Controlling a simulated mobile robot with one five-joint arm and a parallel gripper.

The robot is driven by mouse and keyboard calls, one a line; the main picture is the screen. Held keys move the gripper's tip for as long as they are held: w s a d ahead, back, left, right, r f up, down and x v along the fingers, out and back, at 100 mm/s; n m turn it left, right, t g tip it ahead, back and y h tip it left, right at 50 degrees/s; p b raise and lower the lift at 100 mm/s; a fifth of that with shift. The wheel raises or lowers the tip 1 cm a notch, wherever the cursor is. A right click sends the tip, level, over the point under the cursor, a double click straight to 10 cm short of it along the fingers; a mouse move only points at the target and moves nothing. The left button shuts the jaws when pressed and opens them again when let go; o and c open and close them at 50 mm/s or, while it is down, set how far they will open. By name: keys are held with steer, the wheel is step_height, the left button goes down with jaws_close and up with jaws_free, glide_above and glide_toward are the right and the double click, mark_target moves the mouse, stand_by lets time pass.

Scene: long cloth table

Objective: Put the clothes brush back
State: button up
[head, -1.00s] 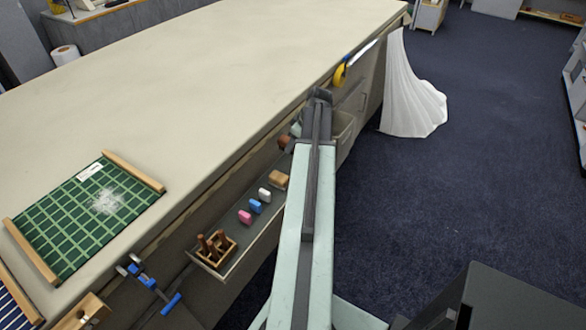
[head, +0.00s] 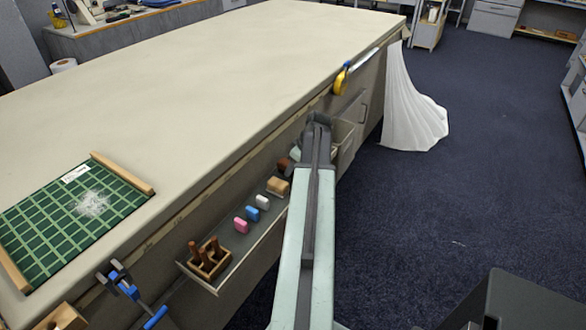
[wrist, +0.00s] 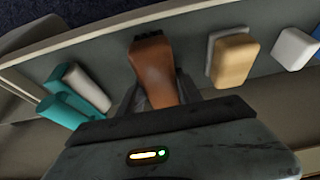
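The clothes brush (wrist: 153,68), brown with a dark end, sits between the two fingers of my gripper (wrist: 157,90) in the wrist view. The fingers lie close against both its sides, so my gripper appears shut on it. In the head view the brush (head: 283,163) shows as a small brown shape left of my gripper (head: 316,120), over the far part of the narrow side tray (head: 240,258). Whether its underside touches the tray floor is hidden.
A tan block (wrist: 234,60) and a white block (wrist: 294,48) stand right of the brush in the wrist view. Teal and pale cylinders (wrist: 75,95) lie to its left. A wooden holder (head: 209,260) stands at the tray's near end. The long table (head: 200,90) is mostly clear.

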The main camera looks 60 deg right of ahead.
steer(key=o, duration=0.4)
steer(key=shift+r, duration=0.1)
steer(key=shift+r+p, duration=0.25)
steer(key=shift+p, duration=0.15)
steer(key=p+v, duration=1)
steer(key=v, duration=0.1)
steer(key=shift+s+r+p, duration=0.2)
steer(key=shift+r+p, duration=0.15)
